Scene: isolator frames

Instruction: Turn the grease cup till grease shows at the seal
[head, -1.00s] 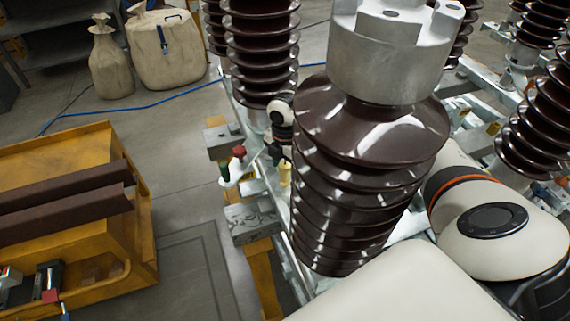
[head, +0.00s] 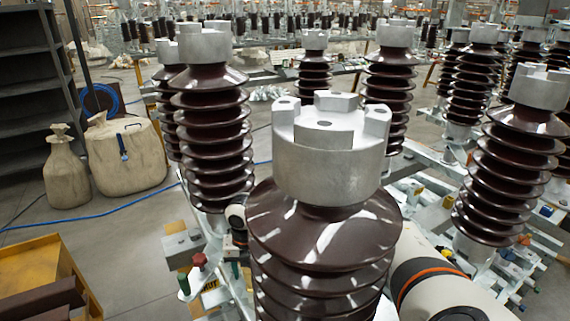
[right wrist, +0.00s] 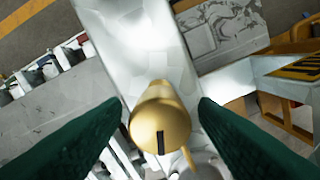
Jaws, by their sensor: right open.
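The brass-coloured grease cup (right wrist: 162,117), a rounded body with a dark slot mark on its face, sits in the lower middle of the right wrist view. My right gripper (head: 237,265) is small and partly hidden in the head view, behind the front brown insulator. In the right wrist view its two green fingers stand wide apart, one on each side of the cup. Gaps show between the fingers and the cup, and the gripper is open. I cannot make out the seal or any grease. My left gripper is not in view.
The large ribbed insulator (head: 325,240) with a grey metal cap fills the front middle. A red knob (head: 199,260) shows left of my right gripper. A yellow trolley (head: 40,270) stands at the lower left, with open floor beyond it and two beige bags behind.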

